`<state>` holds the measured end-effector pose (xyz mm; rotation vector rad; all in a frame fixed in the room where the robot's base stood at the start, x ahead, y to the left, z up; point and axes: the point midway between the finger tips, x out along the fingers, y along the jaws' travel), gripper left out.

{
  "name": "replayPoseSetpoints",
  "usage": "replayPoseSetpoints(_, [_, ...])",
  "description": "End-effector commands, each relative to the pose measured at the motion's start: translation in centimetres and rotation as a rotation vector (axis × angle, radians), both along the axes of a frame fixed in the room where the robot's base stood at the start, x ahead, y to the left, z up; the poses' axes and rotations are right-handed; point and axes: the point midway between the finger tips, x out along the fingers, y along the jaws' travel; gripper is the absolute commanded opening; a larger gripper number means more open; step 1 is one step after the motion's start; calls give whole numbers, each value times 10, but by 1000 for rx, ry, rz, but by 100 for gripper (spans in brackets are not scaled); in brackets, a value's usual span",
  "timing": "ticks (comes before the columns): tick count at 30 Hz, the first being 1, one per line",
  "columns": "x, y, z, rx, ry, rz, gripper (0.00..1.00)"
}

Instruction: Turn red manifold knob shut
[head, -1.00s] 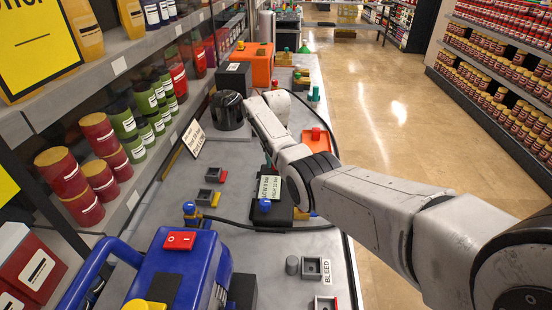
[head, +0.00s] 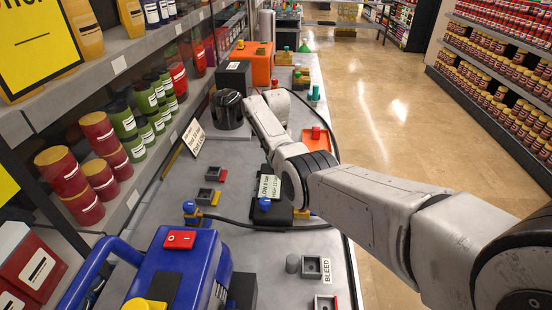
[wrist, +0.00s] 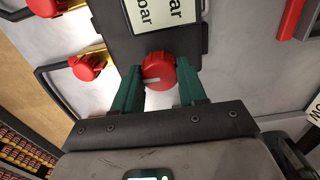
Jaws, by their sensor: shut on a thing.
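In the wrist view, a round red knob (wrist: 158,70) with a white pointer line sits at the end of a dark manifold block (wrist: 176,42). My gripper (wrist: 160,88) has its two green fingers on either side of this knob, closed on it. The pointer line slants toward the left finger. In the head view, the manifold (head: 282,213) lies on the bench with a pale label and a blue knob (head: 264,204). My arm hides the gripper and the red knob there.
Two more red knobs, one on a yellow fitting (wrist: 88,66), sit left in the wrist view. A black hose runs along the grey bench. A blue pump (head: 178,265) stands in front, a black pot (head: 228,110) behind. Shelves line the left side.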

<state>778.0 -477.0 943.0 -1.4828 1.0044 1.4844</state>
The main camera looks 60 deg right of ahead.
Motion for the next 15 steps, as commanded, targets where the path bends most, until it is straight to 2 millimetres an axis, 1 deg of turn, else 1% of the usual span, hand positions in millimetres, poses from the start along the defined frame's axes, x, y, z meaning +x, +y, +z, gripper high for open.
replayPoseSetpoints(4, [1, -1, 1, -3, -3, 0, 11])
replayPoseSetpoints(5, [1, -1, 1, -3, -3, 0, 42])
replayPoseSetpoints(12, [1, 0, 1, -1, -2, 0, 65])
replayPoseSetpoints(13, [1, 0, 1, -1, -2, 1, 67])
replayPoseSetpoints(15, [0, 0, 1, -1, -1, 1, 67])
